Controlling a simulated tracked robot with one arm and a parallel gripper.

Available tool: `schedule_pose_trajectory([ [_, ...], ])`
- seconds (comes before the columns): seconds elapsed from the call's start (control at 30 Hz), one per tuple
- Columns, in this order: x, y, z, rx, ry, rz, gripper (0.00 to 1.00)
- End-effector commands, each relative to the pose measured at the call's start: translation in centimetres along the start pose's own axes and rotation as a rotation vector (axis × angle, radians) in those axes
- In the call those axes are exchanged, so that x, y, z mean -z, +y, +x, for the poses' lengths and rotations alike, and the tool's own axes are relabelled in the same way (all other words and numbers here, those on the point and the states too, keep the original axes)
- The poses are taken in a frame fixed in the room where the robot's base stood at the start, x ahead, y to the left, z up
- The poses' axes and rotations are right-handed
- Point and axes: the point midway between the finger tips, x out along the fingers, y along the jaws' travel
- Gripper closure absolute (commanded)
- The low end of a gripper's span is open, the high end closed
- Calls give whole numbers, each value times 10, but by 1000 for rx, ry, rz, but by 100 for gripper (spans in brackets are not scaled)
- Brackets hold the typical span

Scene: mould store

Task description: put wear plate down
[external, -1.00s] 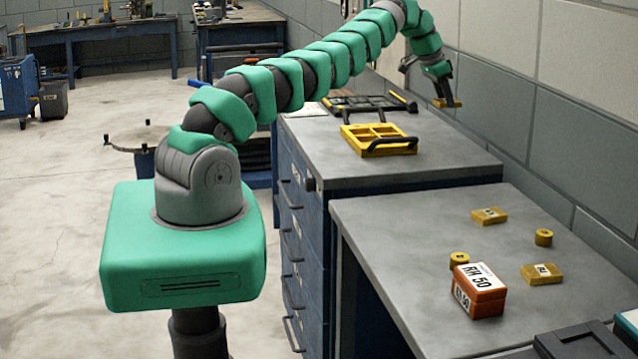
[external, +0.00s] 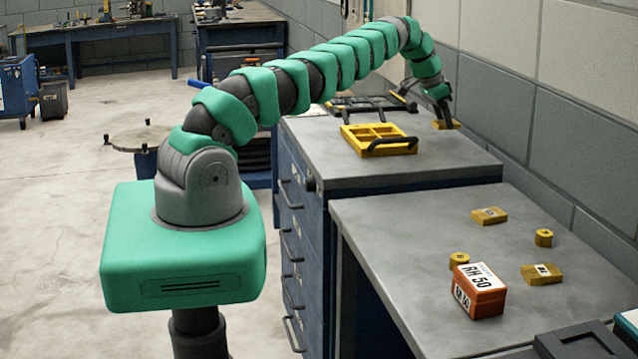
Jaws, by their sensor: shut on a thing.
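The wear plate (external: 453,125) is a small flat yellow piece at the back right of the grey cabinet top (external: 345,168), by the wall. My gripper (external: 443,122) points down and is shut on it. The plate is at or very close to the cabinet top; I cannot tell whether it touches. The fingertips partly hide it.
A yellow frame tray (external: 360,151) with a black handle sits left of my gripper. A black rack (external: 355,103) lies behind it. On the lower bench are several yellow pieces (external: 489,216) and an orange box (external: 478,300). The wall (external: 520,160) is close on the right.

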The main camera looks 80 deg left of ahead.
Motion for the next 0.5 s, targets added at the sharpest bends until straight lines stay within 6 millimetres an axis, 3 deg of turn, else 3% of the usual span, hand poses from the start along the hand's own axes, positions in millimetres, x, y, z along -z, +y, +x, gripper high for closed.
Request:
schedule_pose_trajectory([
  [0.23, -12, 1, 30, -2, -2, 0, 98],
  [0.5, -14, 0, 33, 1, 1, 0, 98],
])
